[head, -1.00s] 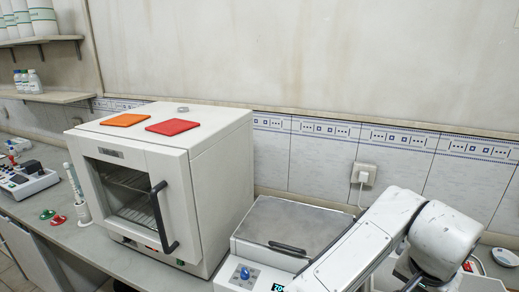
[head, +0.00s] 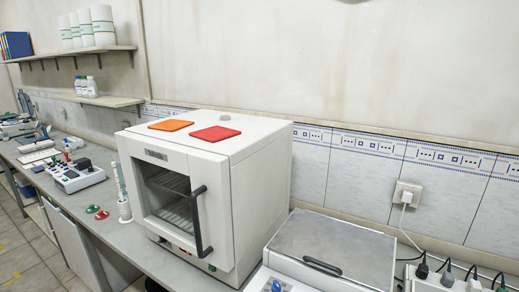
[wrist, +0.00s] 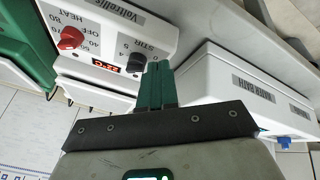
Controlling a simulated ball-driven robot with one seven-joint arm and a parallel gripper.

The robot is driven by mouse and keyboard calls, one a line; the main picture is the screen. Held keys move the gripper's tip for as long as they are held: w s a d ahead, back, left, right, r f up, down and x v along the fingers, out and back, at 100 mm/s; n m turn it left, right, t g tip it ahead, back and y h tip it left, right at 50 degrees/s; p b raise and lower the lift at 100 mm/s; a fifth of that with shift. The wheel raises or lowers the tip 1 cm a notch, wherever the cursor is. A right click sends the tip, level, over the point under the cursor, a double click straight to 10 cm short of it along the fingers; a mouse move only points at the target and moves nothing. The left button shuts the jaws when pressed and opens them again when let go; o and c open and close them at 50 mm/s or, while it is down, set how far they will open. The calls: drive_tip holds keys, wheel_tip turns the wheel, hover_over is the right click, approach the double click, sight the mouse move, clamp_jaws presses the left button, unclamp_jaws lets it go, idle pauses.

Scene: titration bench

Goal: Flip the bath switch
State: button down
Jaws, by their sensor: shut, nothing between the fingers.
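The water bath (head: 330,246) is a white box with a grey metal lid and a dark handle, at the lower right of the head view. Its blue knob (head: 276,286) shows at the bottom edge. In the wrist view a white box labelled as a water bath (wrist: 255,90) is right of my gripper, with a blue knob (wrist: 285,142) low on it. I cannot make out the bath switch in either view. My gripper (wrist: 160,66) is shut and empty in the wrist view, its green fingers between the bath and a hotplate stirrer. It is outside the head view.
The stirrer (wrist: 115,35) has a red heat knob and a black stir knob close to my fingers. A white oven (head: 215,190) with red and orange pads on top stands left of the bath. A power strip (head: 440,284) with plugs is on the right.

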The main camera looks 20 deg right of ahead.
drive_tip(key=s+a+f+n+g+y, duration=0.2)
drive_tip(key=s+a+f+y, duration=0.1)
drive_tip(key=s+a+f, duration=0.6)
drive_tip(key=a+f, duration=0.1)
drive_tip(key=a, duration=0.2)
drive_tip(key=shift+s+a+g+y, duration=0.15)
drive_tip(key=shift+s+g+y, duration=0.15)
drive_tip(key=shift+s+y, duration=0.1)
